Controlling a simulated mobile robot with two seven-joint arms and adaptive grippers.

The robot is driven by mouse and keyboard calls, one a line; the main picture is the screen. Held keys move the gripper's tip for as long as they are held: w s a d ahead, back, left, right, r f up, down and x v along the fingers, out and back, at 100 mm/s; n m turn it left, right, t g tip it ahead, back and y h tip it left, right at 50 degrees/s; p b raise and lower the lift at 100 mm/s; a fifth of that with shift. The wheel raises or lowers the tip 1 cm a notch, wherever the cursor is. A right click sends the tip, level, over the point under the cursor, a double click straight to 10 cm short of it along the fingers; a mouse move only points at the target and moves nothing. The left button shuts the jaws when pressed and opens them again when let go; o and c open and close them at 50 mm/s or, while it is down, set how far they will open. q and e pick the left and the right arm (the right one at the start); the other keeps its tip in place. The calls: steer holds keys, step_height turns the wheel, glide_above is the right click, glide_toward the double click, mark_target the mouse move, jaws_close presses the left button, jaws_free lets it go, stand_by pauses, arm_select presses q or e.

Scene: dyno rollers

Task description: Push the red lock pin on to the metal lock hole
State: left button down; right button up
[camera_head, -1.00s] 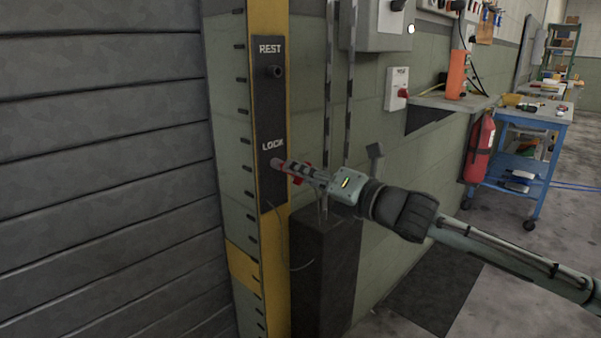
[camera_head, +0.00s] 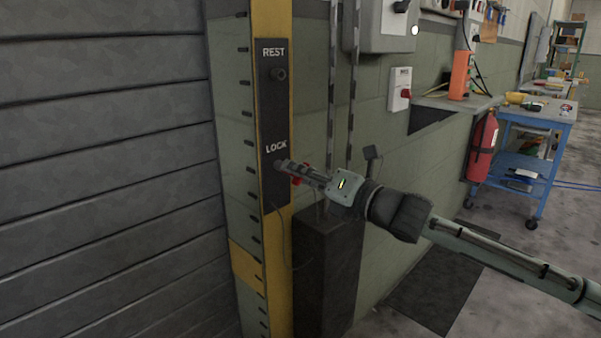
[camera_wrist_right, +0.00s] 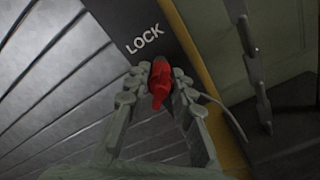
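The dark lock panel (camera_head: 272,190) is on the yellow-edged post, with LOCK lettering above my right gripper. My right gripper (camera_head: 286,165) comes in from the right, with its fingertips at the panel just below that lettering. In the right wrist view, the red lock pin (camera_wrist_right: 160,85) lies between the two fingers (camera_wrist_right: 160,76), which close on its sides. A bit of the red pin (camera_head: 297,180) also shows beside the fingers in the head view. The metal lock hole is hidden behind the pin and fingers, so how deep the pin sits cannot be told. My left gripper is out of view.
A black REST socket (camera_head: 277,73) is higher on the same panel. A ribbed grey shutter (camera_head: 100,170) fills the left. A dark box (camera_head: 325,270) stands below my right gripper. A fire extinguisher (camera_head: 482,146) and a blue cart (camera_head: 535,118) are farther right.

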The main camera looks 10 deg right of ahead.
steer(key=o, duration=0.3)
